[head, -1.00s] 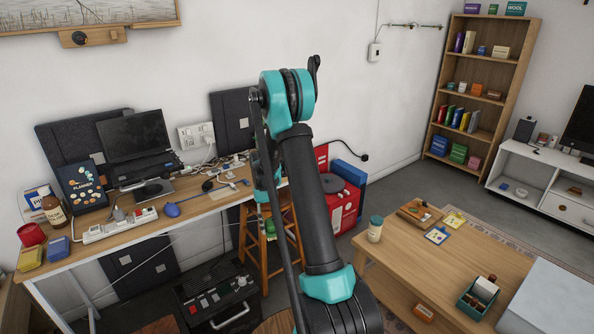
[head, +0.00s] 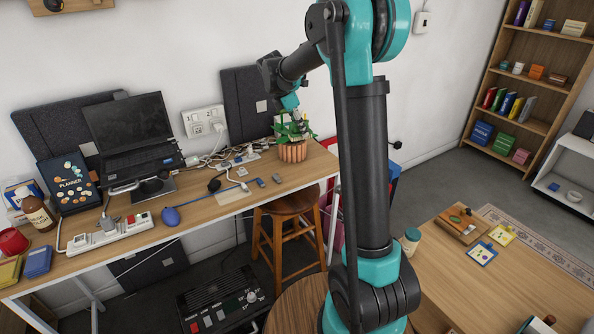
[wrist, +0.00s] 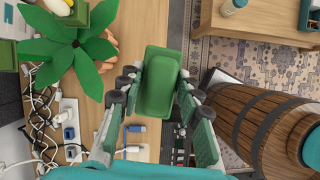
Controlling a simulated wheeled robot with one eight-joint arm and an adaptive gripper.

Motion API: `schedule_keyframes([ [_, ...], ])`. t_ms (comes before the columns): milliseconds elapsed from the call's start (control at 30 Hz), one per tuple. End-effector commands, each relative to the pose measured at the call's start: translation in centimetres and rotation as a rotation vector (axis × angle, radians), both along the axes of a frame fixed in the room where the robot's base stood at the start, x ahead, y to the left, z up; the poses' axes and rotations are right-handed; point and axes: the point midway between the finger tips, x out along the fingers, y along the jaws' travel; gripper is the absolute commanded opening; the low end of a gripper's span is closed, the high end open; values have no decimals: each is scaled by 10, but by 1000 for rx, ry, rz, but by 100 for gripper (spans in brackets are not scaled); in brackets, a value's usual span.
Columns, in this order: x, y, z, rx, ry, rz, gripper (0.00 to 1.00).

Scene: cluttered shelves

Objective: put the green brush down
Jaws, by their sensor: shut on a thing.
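The green brush (wrist: 158,82) shows in the wrist view as a green rounded block between my gripper's two fingers (wrist: 155,92). My gripper is shut on it and holds it above the wooden desk (wrist: 60,150), close to the desk's edge. In the head view my gripper (head: 291,108) is at the right end of the desk (head: 215,208), by the potted plant. I cannot clearly separate the brush from the leaves there. Whether the brush touches anything below is hidden.
A green-leaved plant (wrist: 72,42) in a ribbed terracotta pot (head: 293,152) stands close beside my gripper. Cables and plugs (wrist: 68,118) lie near it. A stool (head: 288,205) is below the desk's front edge. A wooden barrel (wrist: 262,118) shows at right in the wrist view.

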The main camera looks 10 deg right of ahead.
Motion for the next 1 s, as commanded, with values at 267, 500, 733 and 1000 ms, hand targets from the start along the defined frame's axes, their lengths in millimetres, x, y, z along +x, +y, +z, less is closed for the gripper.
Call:
schedule_keyframes([
  [267, 3, 4, 10, 0, 1, 146, 2],
  [500, 3, 4, -45, 1, 2, 145, 2],
  [733, 3, 4, -101, 1, 2, 144, 2],
  [1000, 3, 4, -140, 1, 2, 143, 2],
])
